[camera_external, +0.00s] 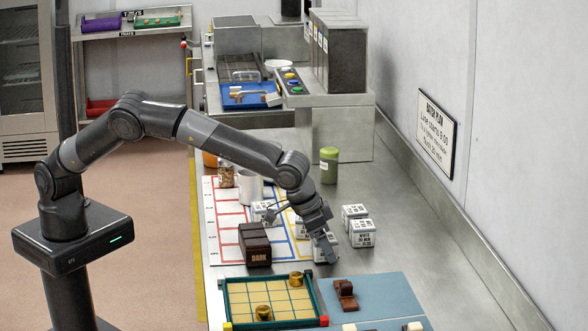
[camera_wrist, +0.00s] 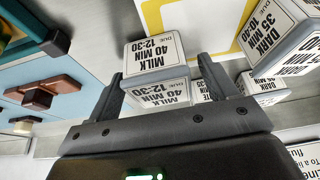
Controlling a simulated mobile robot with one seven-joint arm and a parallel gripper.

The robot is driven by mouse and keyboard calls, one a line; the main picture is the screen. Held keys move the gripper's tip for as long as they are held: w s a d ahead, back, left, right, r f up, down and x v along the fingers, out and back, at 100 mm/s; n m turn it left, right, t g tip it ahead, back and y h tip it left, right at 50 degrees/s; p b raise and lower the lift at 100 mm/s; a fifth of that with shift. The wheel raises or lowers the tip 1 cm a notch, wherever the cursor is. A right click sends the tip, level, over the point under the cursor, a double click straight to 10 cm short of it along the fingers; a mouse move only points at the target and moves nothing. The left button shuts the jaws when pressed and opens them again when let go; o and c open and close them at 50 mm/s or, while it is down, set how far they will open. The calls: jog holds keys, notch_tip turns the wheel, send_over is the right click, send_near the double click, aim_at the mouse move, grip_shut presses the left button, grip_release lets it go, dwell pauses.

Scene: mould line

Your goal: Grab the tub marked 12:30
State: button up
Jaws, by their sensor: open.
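The tub marked 12:30 (camera_wrist: 153,55) is a white block-shaped tub. Its labels read MILK, 40 MIN, DUE 12:30 and appear upside down in the wrist view. My gripper (camera_wrist: 165,82) is open, with one finger on either side of this tub; I cannot tell whether they touch it. In the external view my gripper (camera_external: 318,234) is low over a white tub (camera_external: 326,250) near the right edge of the marked board, partly hiding it. Other white tubs stand nearby, including a DARK 35 MIN tub (camera_wrist: 268,32) and a DARK 40 MIN tub (camera_wrist: 263,84).
Two white tubs (camera_external: 362,234) stand just right of my gripper. A dark brown DARK box (camera_external: 255,246) is to the left. A green-rimmed tray (camera_external: 226,303) and a blue mat (camera_external: 385,291) lie in front. A green jar (camera_external: 329,166) stands behind. The counter's right side is clear.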

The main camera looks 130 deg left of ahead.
jog(key=shift+c, duration=0.6)
jog(key=c, duration=1)
jog(key=shift+r, duration=0.15)
